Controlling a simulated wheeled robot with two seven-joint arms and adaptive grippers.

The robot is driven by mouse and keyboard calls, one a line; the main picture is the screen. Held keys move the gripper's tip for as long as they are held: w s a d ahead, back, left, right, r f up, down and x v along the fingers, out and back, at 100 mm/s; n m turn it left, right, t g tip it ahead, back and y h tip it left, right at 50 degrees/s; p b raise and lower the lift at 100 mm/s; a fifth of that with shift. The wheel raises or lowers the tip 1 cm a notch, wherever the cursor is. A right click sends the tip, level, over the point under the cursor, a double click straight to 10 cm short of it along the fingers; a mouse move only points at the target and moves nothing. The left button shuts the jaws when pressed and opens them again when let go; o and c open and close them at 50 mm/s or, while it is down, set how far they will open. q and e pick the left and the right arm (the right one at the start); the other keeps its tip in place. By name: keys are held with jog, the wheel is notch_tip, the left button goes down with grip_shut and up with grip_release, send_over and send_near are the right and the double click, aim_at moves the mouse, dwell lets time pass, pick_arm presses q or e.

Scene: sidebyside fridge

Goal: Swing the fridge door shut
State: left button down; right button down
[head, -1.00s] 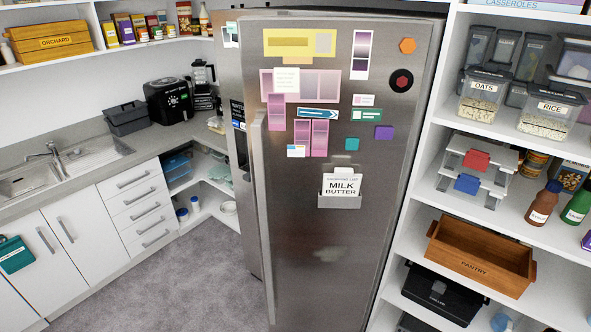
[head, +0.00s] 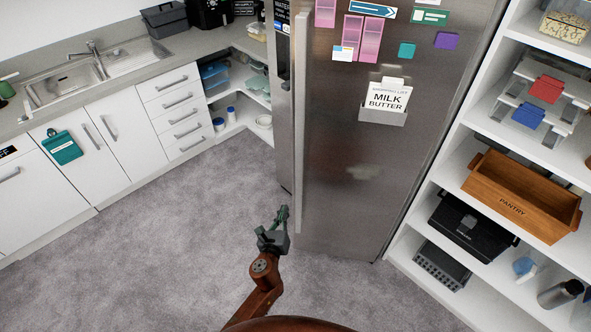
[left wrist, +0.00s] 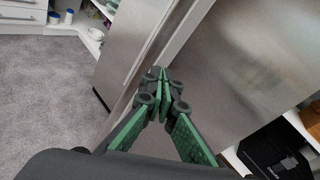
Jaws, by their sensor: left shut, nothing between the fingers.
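The fridge door (head: 345,205) is the right-hand steel door, with a long vertical handle (head: 302,130) near its left edge. It looks ajar, its left edge standing forward of the narrower left door (head: 284,120). My left gripper (head: 284,210) is shut and empty, low beside the door's left edge. In the left wrist view, the shut green fingertips (left wrist: 160,74) point at the door's edge strip, with the broad door face (left wrist: 240,60) to the right. I cannot tell whether they touch it. The gap behind the door is hidden. My right gripper is not in view.
Magnets and a shopping-list holder (head: 384,112) are on the door face. Open shelves at right hold a wooden pantry crate (head: 512,208) and a black box (head: 460,236). White counter cabinets (head: 130,135) stand at left. The grey floor (head: 160,240) between is clear.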

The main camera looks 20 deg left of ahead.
pick_arm(q)
notch_tip(320, 180, up, 10)
jog(key=d+f+m+t, duration=0.1)
jog(key=d+m+t, duration=0.1)
jog(key=m, duration=0.1)
jog(key=b, duration=0.2)
send_near(297, 161)
jog(key=w, duration=0.6)
jog(key=shift+w+a+f, duration=0.1)
jog(key=shift+a+f, duration=0.1)
jog(key=shift+f, duration=0.05)
jog(key=shift+w+r, duration=0.1)
jog(key=shift+w, duration=0.25)
jog(key=shift+w, duration=0.1)
